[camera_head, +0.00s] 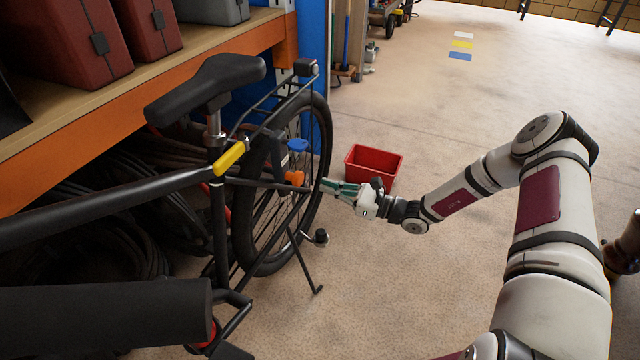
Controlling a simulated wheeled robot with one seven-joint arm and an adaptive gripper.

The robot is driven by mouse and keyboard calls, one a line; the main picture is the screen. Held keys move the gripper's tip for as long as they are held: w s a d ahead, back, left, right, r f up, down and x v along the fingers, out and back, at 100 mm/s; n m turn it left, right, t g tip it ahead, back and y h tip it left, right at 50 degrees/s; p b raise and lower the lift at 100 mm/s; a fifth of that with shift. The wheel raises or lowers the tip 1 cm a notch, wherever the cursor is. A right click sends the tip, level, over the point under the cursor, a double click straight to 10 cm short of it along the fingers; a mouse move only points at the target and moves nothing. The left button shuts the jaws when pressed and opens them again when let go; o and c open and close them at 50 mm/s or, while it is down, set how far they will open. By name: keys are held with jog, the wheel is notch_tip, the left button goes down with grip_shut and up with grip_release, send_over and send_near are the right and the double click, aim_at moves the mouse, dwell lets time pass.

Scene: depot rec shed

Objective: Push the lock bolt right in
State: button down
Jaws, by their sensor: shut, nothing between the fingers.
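A black bicycle (219,225) stands beside the shelf, its rear wheel (322,130) towards the right. At that wheel I see an orange knob-like part (293,178) and a blue part (298,145) above it. The orange part may be the end of the lock bolt, but I cannot tell for sure. How far in the bolt sits is too small to see. My gripper (325,185) is shut and empty, its green fingers pointing left at the wheel. The fingertips are just right of the orange part and look apart from it; the depth gap is unclear.
A red bin (373,164) stands on the floor behind my gripper. The kickstand (304,262) and a pedal (320,238) stick out below it. An orange-edged shelf (150,92) with cases runs along the left.

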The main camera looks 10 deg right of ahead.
jog(key=p+v, duration=0.2)
jog(key=v, duration=0.6)
jog(key=shift+s+d, duration=0.2)
jog(key=shift+d, duration=0.05)
